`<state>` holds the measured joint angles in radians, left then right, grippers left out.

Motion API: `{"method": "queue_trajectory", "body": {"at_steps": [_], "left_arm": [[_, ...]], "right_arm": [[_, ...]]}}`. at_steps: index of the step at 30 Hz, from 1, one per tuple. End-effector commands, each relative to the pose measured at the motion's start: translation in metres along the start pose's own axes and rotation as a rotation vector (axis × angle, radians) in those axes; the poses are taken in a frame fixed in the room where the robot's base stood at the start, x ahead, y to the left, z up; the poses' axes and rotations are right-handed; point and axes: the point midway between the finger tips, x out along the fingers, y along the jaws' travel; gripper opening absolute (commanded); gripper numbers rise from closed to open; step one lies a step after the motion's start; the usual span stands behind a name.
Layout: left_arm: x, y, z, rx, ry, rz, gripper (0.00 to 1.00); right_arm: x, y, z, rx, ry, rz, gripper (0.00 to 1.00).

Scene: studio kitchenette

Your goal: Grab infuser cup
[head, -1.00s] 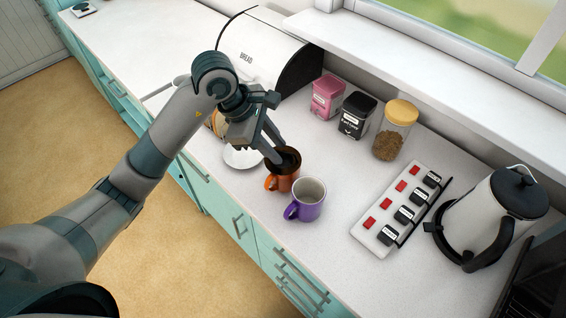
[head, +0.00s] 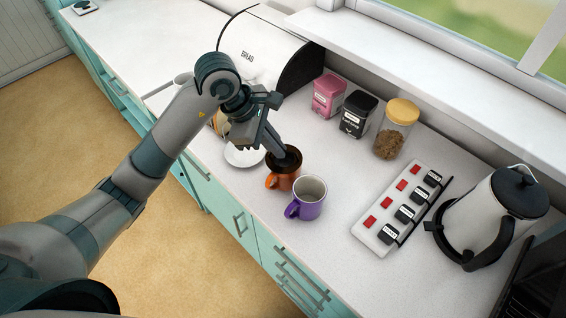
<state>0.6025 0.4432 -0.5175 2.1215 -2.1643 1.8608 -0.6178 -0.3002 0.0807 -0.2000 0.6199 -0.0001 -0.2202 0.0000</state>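An orange mug (head: 283,181) with a dark inside stands upright on the white counter, its handle toward the lower left. It is the likely infuser cup, but I cannot make out an infuser in it. My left gripper (head: 279,152) reaches down to it from the upper left, with its fingers close together at the mug's near-left rim. They look shut on its wall; the fingertips are partly hidden. A purple mug (head: 308,206) stands just to the right of the orange one. My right gripper is not in view.
A white plate (head: 243,157) lies left of the mugs. A bread box (head: 262,52), pink canister (head: 328,95), black canister (head: 357,113) and glass jar (head: 391,140) stand behind.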

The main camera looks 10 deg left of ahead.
Motion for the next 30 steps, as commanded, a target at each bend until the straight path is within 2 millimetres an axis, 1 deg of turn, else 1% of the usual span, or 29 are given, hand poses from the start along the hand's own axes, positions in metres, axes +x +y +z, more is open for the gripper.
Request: {"method": "queue_trajectory", "body": {"at_steps": [7,11,17,24,30], "left_arm": [[-0.002,0.001,0.001,0.001,0.0,0.001,0.0],[-0.009,0.003,0.004,0.002,-0.001,0.003,0.0],[-0.028,0.007,0.012,0.003,-0.001,0.005,0.0],[-0.059,0.014,0.025,0.004,0.0,0.005,0.0],[-0.08,0.018,0.033,0.002,0.0,0.004,0.0]], "right_arm": [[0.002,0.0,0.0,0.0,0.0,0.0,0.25],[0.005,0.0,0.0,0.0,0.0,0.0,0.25],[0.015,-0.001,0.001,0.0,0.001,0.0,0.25],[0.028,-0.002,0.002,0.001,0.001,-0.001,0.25],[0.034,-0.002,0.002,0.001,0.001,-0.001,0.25]]}}
